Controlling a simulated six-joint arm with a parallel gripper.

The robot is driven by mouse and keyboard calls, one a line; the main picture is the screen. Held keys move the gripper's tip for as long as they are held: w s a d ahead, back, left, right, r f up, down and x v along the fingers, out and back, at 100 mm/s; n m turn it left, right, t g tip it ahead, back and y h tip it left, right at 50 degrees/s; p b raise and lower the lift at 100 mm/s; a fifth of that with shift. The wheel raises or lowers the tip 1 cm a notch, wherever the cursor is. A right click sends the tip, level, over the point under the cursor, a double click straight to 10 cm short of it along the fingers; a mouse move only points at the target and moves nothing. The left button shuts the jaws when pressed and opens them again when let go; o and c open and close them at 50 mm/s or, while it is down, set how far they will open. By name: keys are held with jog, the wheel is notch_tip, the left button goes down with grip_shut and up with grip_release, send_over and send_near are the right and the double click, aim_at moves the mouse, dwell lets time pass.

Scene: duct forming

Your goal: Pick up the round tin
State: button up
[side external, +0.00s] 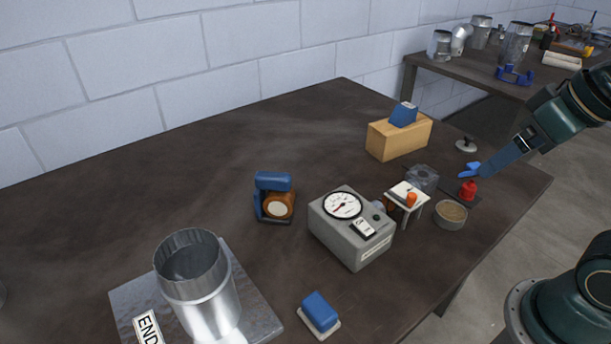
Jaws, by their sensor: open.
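A low round grey tin (446,220) with a grainy brown top stands near the right front edge of the dark table. It looks like the round tin. My gripper (470,170) reaches in from the right with blue fingers. It is open and appears empty, above and to the right of the tin in the picture, apart from it. The fingers show above a small red knobbed object (468,190) on a dark plate; I cannot tell if they touch it. The far finger is partly hidden.
A grey gauge box (350,235), a small stand with an orange knob (406,198) and a clear block (423,178) are left of the tin. A wooden box (398,138) and a grey knobbed disc (466,145) lie behind. A metal duct (205,285) stands front left.

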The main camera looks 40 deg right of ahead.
jog(key=w+d+f+m+g, duration=0.1)
jog(key=w+d+f+m, duration=0.2)
jog(key=m, duration=0.4)
jog(key=w+d+f+m+g, duration=0.2)
jog(key=w+d+f+m, duration=0.1)
jog(key=d+f+m, duration=0.2)
jog(key=w+d+f+m+g+y, duration=0.1)
jog(key=w+d+f+m, duration=0.2)
jog(key=d+m, duration=0.3)
jog(key=f+m, duration=0.1)
jog(key=m, duration=0.2)
jog(key=shift+d+f+m+g, duration=0.2)
jog(key=shift+d+m+g, duration=0.1)
jog(key=shift+d+g, duration=0.1)
send_over(451, 212)
jog(key=d, duration=0.1)
jog(key=shift+s+f, duration=0.2)
jog(key=shift+f, duration=4.05)
jog(key=shift+w+a+f, duration=0.1)
jog(key=shift+a+f, duration=0.1)
jog(key=shift+f, duration=0.6)
jog(key=shift+a+f, duration=0.2)
jog(key=shift+f, duration=1.55)
